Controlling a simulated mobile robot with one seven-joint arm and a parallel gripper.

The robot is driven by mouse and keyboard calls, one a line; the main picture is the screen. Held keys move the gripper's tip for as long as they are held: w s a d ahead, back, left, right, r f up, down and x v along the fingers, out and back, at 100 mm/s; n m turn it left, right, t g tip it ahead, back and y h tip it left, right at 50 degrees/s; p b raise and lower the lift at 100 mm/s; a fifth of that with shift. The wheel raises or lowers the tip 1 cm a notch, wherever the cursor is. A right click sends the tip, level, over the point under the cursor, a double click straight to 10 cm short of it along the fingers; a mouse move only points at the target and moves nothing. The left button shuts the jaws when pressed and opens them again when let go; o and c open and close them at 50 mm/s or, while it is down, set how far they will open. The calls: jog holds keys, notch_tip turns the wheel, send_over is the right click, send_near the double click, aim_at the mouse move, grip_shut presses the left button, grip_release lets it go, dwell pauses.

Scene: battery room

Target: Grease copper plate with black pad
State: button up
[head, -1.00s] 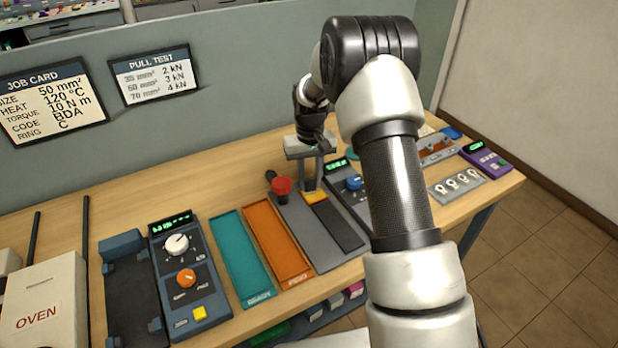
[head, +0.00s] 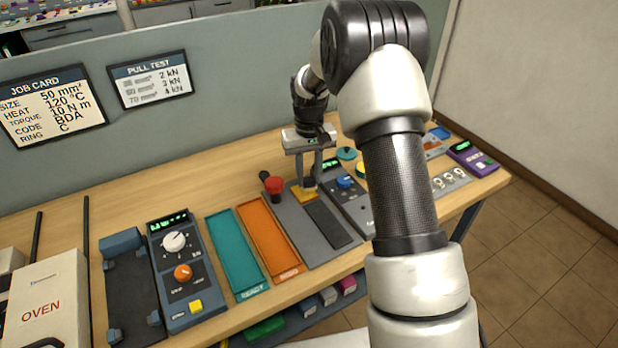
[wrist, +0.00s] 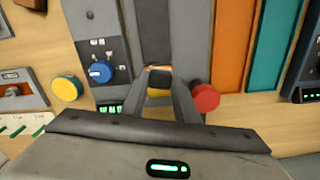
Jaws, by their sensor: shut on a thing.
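My gripper (head: 308,184) is low over the grey board (head: 284,209), its fingers shut on a small black-and-yellow block (wrist: 159,80). A long black strip (head: 326,224) lies on the board in front of my gripper.
A red knob (head: 273,184) stands close left of my gripper. Orange (head: 268,240) and teal (head: 237,255) trays lie further left. A panel with a blue knob (head: 345,182) is at the right. The wood behind the trays is clear.

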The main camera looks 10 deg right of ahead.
jog(key=shift+r+p, duration=0.65)
jog(key=shift+r, duration=0.85)
